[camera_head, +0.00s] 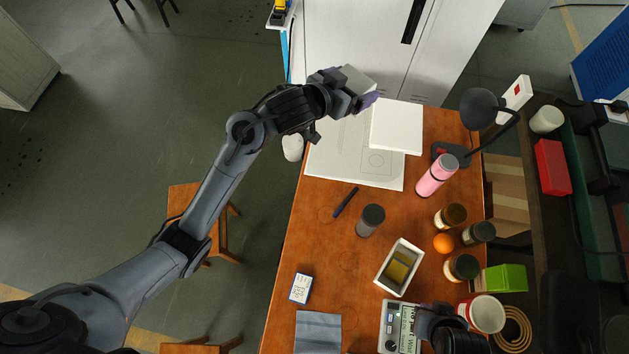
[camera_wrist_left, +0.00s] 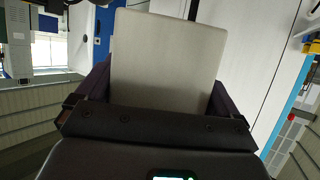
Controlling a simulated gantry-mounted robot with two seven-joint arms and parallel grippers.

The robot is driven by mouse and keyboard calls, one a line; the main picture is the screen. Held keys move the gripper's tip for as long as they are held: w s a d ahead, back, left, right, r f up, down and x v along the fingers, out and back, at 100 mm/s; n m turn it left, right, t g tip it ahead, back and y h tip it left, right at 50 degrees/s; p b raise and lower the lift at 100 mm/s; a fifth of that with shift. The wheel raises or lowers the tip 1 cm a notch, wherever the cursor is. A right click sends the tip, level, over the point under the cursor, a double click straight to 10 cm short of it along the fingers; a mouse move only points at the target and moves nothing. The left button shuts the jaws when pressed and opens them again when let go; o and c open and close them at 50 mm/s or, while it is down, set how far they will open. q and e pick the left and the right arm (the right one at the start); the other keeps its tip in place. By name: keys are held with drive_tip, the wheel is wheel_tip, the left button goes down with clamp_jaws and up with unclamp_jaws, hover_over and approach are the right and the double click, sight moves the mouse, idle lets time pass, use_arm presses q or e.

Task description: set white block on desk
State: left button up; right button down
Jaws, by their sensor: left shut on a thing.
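My left gripper (camera_head: 360,90) is shut on a pale block (camera_head: 357,78), which looks off-white to light grey. It is held up near the far-left edge of the wooden desk (camera_head: 330,225), in front of the white cabinet. In the left wrist view the block (camera_wrist_left: 165,60) stands between the dark purple fingers, its broad flat face filling the gap. I cannot tell the exact height above the desk. Dark parts of my right arm show at the bottom right of the head view; its fingers cannot be made out.
A white sheet (camera_head: 340,165) and a flat white slab (camera_head: 397,128) lie at the desk's far end. A lamp (camera_head: 480,108), pink bottle (camera_head: 436,175), several jars and a white tray (camera_head: 388,284) crowd the right side. Bare wood shows at left centre.

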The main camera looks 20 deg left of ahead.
use_arm(q)
drive_tip(key=w+d+f+m+h+b, duration=0.15)
drive_tip(key=f+b, duration=0.45)
drive_tip(key=f, duration=0.8)
drive_tip(key=s+d+f+m+h+b, duration=0.1)
drive_tip(key=d+f+b, duration=0.35)
drive_tip(key=f, duration=0.85)
use_arm(e)
wheel_tip(320, 180, down, 13)
drive_tip(key=shift+a+r+b, duration=0.1)
drive_tip(key=shift+b, duration=0.4)
drive_tip(key=shift+f+b, duration=0.4)
use_arm(q)
drive_tip(key=shift+g, duration=0.5)
drive_tip(key=shift+s+a+f+b, duration=0.15)
drive_tip(key=shift+s+a+f, duration=0.6)
drive_tip(key=shift+a+f, duration=1.2)
drive_tip(key=shift+s+a+f+b, duration=0.15)
drive_tip(key=shift+s+a+f, duration=0.55)
drive_tip(key=shift+a+f, duration=1.25)
drive_tip(key=shift+s+a+f+b, duration=0.15)
drive_tip(key=shift+s+a+f, duration=0.6)
drive_tip(key=shift+a+f, duration=1.2)
use_arm(e)
drive_tip(key=shift+f, duration=0.45)
use_arm(q)
drive_tip(key=shift+f, duration=0.15)
